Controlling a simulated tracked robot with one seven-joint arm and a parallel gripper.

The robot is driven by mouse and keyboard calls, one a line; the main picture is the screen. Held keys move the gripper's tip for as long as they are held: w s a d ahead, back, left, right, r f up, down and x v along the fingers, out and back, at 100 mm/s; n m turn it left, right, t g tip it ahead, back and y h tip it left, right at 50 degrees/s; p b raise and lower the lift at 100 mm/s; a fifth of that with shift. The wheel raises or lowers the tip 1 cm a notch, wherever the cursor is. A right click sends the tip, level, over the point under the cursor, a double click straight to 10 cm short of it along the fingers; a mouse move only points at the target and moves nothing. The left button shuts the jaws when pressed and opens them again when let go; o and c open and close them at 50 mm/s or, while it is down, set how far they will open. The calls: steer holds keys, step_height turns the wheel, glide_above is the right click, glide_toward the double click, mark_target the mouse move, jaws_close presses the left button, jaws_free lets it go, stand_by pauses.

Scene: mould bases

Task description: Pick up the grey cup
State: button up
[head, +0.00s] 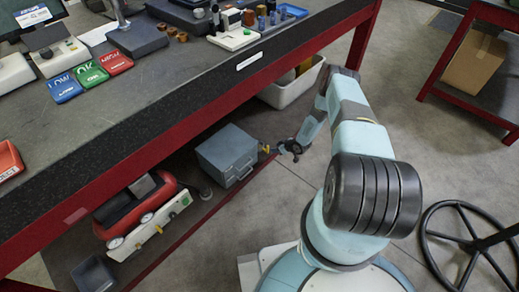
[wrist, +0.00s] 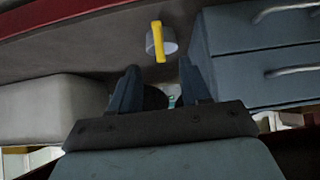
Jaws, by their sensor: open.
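The grey cup (wrist: 169,46) is in the upper middle of the wrist view, with a yellow strip like a handle across its near side. In the head view only a small yellow part of what looks like the cup (head: 265,149) shows at the lower shelf's edge, beside the grey drawer box. My gripper (wrist: 158,68) is open and empty, its two fingers pointing toward the cup and apart from it. In the head view my gripper (head: 287,147) is low, just right of the shelf edge and the cup.
The grey drawer box (head: 227,155) stands close to the cup; it fills the right of the wrist view (wrist: 262,55). A pale bin (head: 290,92) stands behind my arm, under the bench (head: 205,88). A red compressor (head: 135,205) is farther left on the shelf.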

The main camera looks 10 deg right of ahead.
glide_toward(266, 150)
steer(key=w+r+x, duration=0.1)
steer(key=x, duration=0.3)
steer(key=shift+w+a+f, duration=0.15)
steer(key=shift+a+f, duration=0.3)
steer(key=shift+f, duration=0.4)
steer(key=shift+w+a+f, duration=0.2)
steer(key=shift+a+f, duration=0.2)
steer(key=shift+f, duration=0.4)
steer(key=shift+x, duration=1.15)
steer(key=shift+r, duration=0.1)
jaws_close()
